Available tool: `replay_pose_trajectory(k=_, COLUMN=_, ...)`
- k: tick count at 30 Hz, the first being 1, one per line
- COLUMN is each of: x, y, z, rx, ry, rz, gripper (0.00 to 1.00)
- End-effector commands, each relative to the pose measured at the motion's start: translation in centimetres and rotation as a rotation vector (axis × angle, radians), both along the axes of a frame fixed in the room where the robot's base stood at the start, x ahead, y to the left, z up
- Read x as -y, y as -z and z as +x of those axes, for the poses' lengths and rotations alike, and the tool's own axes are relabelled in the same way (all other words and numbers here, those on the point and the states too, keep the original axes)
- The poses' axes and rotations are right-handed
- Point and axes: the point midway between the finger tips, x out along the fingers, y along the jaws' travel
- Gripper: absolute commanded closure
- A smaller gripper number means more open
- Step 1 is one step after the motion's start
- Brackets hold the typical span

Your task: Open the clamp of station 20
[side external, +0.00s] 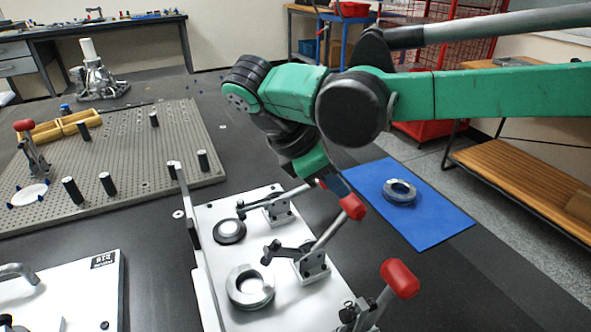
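A white fixture plate (222,256) in the middle carries toggle clamps with red-tipped levers. The far clamp (279,208) has its lever slanting up right to a red tip at my gripper (333,187). The gripper's fingers are small, dark and partly hidden, so I cannot tell whether they hold the lever. The middle clamp (308,263) has a red handle (352,207) just in front of the gripper. The near clamp's red handle (400,278) stands at the lower right. I cannot read which one is station 20.
A dark ring (229,231) and a larger metal ring (250,287) sit on the plate. Another ring (399,191) lies on a blue mat (432,222) to the right. A perforated plate (140,155) with posts is at left. A second white plate (85,290) is lower left.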

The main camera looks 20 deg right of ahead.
Motion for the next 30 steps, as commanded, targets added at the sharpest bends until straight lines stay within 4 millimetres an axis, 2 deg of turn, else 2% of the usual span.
replay_pose_trajectory(k=5, x=2.9, y=-1.0, z=0.4, rx=0.303, ry=0.557, rz=0.108, gripper=1.0)
replay_pose_trajectory(k=9, x=5.0, y=-1.7, z=0.4, rx=0.533, ry=1.074, rz=0.17, gripper=1.0)
replay_pose_trajectory(k=18, x=8.6, y=-3.4, z=-0.1, rx=0.87, ry=2.197, rz=0.169, gripper=1.0)
replay_pose_trajectory(k=21, x=9.2, y=-3.8, z=-0.3, rx=0.916, ry=2.463, rz=0.134, gripper=1.0)
replay_pose_trajectory(k=24, x=9.6, y=-4.0, z=-0.4, rx=0.938, ry=2.632, rz=0.104, gripper=1.0)
replay_pose_trajectory(k=30, x=9.8, y=-3.5, z=-0.4, rx=0.949, ry=2.725, rz=0.081, gripper=1.0)
